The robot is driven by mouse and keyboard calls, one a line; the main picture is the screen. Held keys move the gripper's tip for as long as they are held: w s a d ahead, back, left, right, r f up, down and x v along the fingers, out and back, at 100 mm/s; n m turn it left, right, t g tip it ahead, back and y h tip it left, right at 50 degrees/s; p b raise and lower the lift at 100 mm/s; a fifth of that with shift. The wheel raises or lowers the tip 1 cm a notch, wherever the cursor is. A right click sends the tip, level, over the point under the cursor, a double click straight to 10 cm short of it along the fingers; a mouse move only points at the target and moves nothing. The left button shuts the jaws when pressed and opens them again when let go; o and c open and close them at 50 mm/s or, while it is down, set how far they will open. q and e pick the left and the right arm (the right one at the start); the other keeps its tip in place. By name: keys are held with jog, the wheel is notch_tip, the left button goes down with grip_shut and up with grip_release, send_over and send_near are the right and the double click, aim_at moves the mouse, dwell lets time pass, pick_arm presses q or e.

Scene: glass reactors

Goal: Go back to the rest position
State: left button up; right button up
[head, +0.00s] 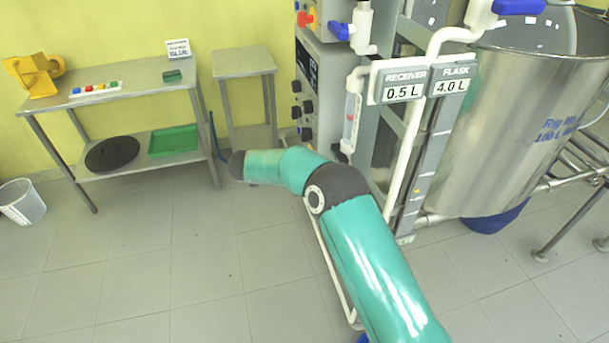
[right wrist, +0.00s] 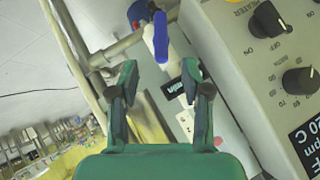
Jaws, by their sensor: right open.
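My right gripper (right wrist: 160,76) is open and empty in the right wrist view, its two green fingers apart. A blue valve handle (right wrist: 161,38) shows beyond the fingertips. I cannot tell how far it is from them. In the head view my right arm reaches up from the bottom right and bends to the left. Its gripper cannot be made out there. My left gripper is in neither view.
A control box with black knobs (right wrist: 268,19) is close on the right in the wrist view. In the head view a steel vessel (head: 540,110) and display panel (head: 404,86) stand right of my arm. A steel table (head: 130,82) and stool (head: 243,62) stand behind.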

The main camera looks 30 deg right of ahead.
dwell(0.3)
jog(key=s+a+f+n+t+y, duration=0.25)
jog(key=f+n+t, duration=0.35)
jog(key=f+n, duration=0.45)
jog(key=s+a+f+n+g+y, duration=0.1)
jog(key=s+a+f+n+y, duration=0.45)
jog(key=s+a+f, duration=0.2)
jog(key=s+a+f+n+g+y, duration=0.1)
jog(key=s+a, duration=0.4)
jog(key=s, duration=0.7)
jog(key=s+a+f+n+g+y, duration=0.2)
jog(key=s+a+n+g+y, duration=0.2)
jog(key=s, duration=0.8)
jog(key=shift+s+a+g+y, duration=0.35)
jog(key=shift+a+g+y, duration=0.25)
jog(key=shift+a+g, duration=0.2)
jog(key=shift+f, duration=0.15)
